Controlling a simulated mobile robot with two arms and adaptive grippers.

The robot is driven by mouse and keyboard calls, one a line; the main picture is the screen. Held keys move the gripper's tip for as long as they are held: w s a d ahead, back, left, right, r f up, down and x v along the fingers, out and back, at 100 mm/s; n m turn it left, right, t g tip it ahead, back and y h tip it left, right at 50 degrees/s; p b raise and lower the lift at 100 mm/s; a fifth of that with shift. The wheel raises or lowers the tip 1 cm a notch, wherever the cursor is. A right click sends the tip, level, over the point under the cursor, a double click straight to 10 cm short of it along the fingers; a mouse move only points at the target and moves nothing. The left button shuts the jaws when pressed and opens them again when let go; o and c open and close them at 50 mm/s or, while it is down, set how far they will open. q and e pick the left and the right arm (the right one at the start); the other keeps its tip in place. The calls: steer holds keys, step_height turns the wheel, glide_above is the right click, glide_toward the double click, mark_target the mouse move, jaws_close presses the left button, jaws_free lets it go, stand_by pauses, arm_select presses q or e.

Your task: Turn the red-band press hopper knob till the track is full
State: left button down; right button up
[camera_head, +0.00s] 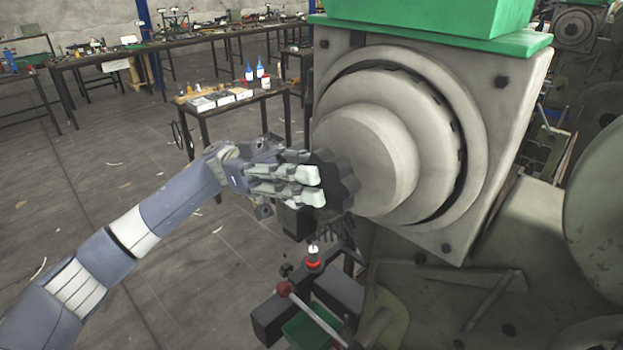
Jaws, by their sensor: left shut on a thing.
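The press (480,130) fills the right side, with a large grey round housing. A dark lobed knob (343,183) sits at the front of this housing. My left gripper (312,187) comes in from the left and is shut on the knob; its pale fingers cover the knob's left side. Below the knob is a dark bristly part (336,229). A red band (313,263) shows around a small upright post with a pale top. I cannot make out the track or how full it is. My right gripper is not in view.
A green block (430,18) tops the press. Below are a red-ended lever (284,289) and a green bin (308,327). A small table (203,115) with bottles and boxes stands behind my left arm. Open floor (100,180) lies at the left.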

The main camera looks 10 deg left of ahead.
arm_select(q)
steer(key=shift+g+h, duration=0.4)
steer(key=shift+h, duration=0.1)
steer(key=c, duration=1.8)
jaws_free()
steer(key=shift+o, duration=0.2)
steer(key=shift+f, duration=0.1)
steer(key=v, duration=1.2)
